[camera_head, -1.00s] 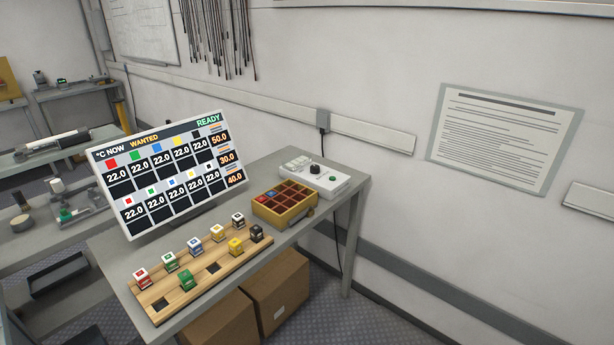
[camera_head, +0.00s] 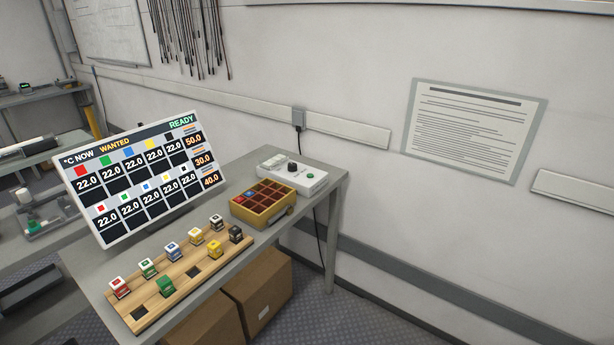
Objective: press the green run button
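A white control box (camera_head: 301,179) sits at the far right end of the grey table. A small green button (camera_head: 310,175) is on its top right, and a black knob (camera_head: 292,167) is to the left of the button. The screen (camera_head: 146,178) on the table reads READY, with several 22.0 values and 50.0, 30.0 and 40.0 at its right side. My gripper is not in view.
A yellow box (camera_head: 262,209) with red compartments holds a few coloured cubes, beside the control box. A wooden board (camera_head: 176,286) with several coloured cubes lies in front. Cardboard boxes (camera_head: 258,290) stand under the table (camera_head: 237,173). The floor at right is clear.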

